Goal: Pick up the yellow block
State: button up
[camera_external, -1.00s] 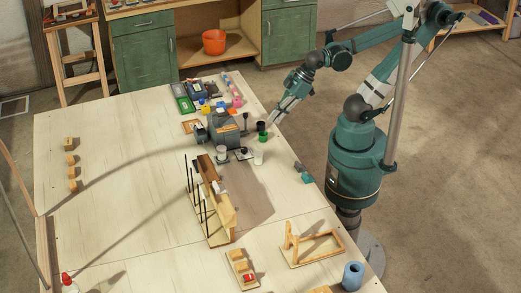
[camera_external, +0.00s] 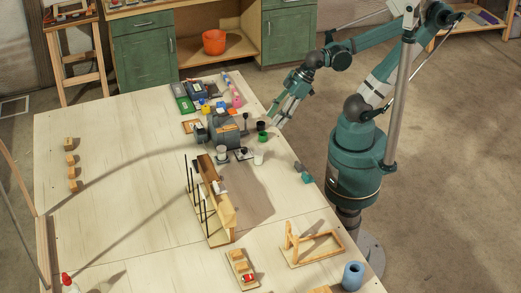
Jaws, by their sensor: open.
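A small yellow piece (camera_external: 206,109), likely the yellow block, lies among other coloured pieces at the back right of the table; its exact shape is too small to tell. My gripper (camera_external: 272,121) is at the table's right edge, to the right of the yellow piece and apart from it. It points down and to the left, with its jaws open and nothing visible between them.
A dark grey machine (camera_external: 224,131) stands between the coloured pieces and the wooden rack (camera_external: 219,205). Black and green cups (camera_external: 262,131) are close beside my gripper. Several wooden blocks (camera_external: 70,160) line the left side. The table's left middle is clear.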

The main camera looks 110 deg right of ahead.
jog(key=w+d+r+m+g+h+p, duration=0.15)
jog(key=w+d+m, duration=0.35)
jog(key=w+d, duration=0.5)
jog(key=m+g+h+p, duration=0.25)
jog(key=m+g, duration=0.25)
jog(key=m, duration=0.8)
send_near(205, 107)
jog(key=shift+w+d+f+g, duration=0.1)
jog(key=shift+f+g, duration=0.15)
jog(key=shift+f, duration=0.4)
jog(key=shift+f, duration=0.1)
jog(key=shift+b+x, duration=0.3)
jog(key=shift+x, duration=0.85)
jog(key=shift+d+f, duration=0.1)
jog(key=shift+d, duration=0.05)
